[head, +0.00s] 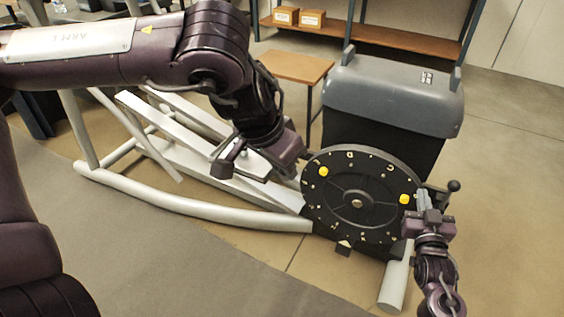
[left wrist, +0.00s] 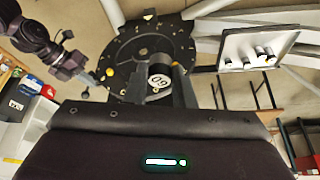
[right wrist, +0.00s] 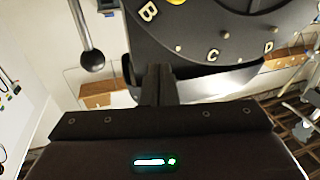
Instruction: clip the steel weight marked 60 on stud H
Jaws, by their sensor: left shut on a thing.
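The steel weight marked 60 (left wrist: 159,80) is a short dark cylinder with a pale numbered end, in the left wrist view. My left gripper (left wrist: 162,86) is shut on it, in front of the dark wheel (left wrist: 126,45). In the head view my left gripper (head: 291,152) is at the upper left rim of the wheel (head: 345,225); the weight cannot be made out there. The wheel carries letters and studs around its rim; stud H cannot be picked out clearly. My right gripper (head: 433,222) is at the wheel's right rim; its fingers (right wrist: 158,85) look shut together.
Yellow pieces (head: 323,171) (head: 404,198) sit on the wheel's face. A ball-ended lever (right wrist: 92,60) is beside the right gripper. A pale tray (left wrist: 230,50) holds several small cylinders. The grey housing (head: 392,95) stands behind the wheel; pale frame tubes (head: 190,207) run left.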

